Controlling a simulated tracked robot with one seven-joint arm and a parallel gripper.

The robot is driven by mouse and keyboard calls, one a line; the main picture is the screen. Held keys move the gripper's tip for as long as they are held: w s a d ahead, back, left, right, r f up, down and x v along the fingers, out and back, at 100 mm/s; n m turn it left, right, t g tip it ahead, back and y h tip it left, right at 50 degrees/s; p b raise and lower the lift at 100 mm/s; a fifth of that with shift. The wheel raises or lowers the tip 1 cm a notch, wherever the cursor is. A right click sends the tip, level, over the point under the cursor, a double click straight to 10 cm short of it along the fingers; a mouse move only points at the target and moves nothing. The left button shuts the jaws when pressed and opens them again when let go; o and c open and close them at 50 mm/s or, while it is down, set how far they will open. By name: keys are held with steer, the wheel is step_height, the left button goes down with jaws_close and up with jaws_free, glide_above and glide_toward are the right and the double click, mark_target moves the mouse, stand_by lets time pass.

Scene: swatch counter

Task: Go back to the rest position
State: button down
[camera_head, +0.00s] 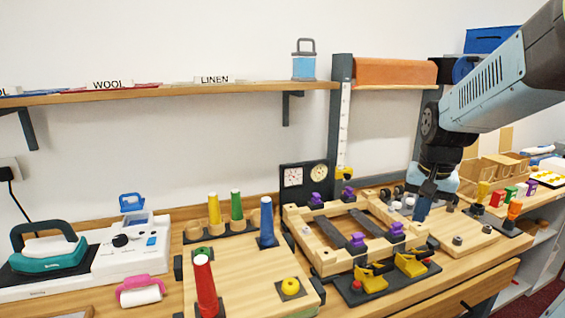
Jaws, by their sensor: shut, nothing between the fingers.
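My arm reaches in from the upper right. My gripper (422,208) points down over the counter, just behind the right end of the wooden clamp frame (330,255). It is shut, with nothing seen held in it. The fingertips are small here, and I cannot tell whether they touch anything below. The frame carries purple knobs (357,240) and dark bars. Small white round pieces (405,202) lie close to the left of the gripper.
A wooden board with a red cone (203,285) and a blue cone (267,220) stands left. Yellow clamps (411,264) sit at the front. An iron (48,247) is far left. A shelf (160,93) runs along the wall. Cardboard bins (490,168) stand right.

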steer(key=s+a+r+n+t, duration=0.1)
steer(key=s+a+r+n, duration=0.1)
steer(key=s, duration=0.4)
steer(key=s+a+r+n+t, duration=0.2)
steer(key=s+a+r+n, duration=0.1)
steer(key=s, duration=0.3)
steer(key=shift+a+r, duration=0.4)
steer(key=shift+a, duration=0.45)
steer(key=shift+s, duration=0.1)
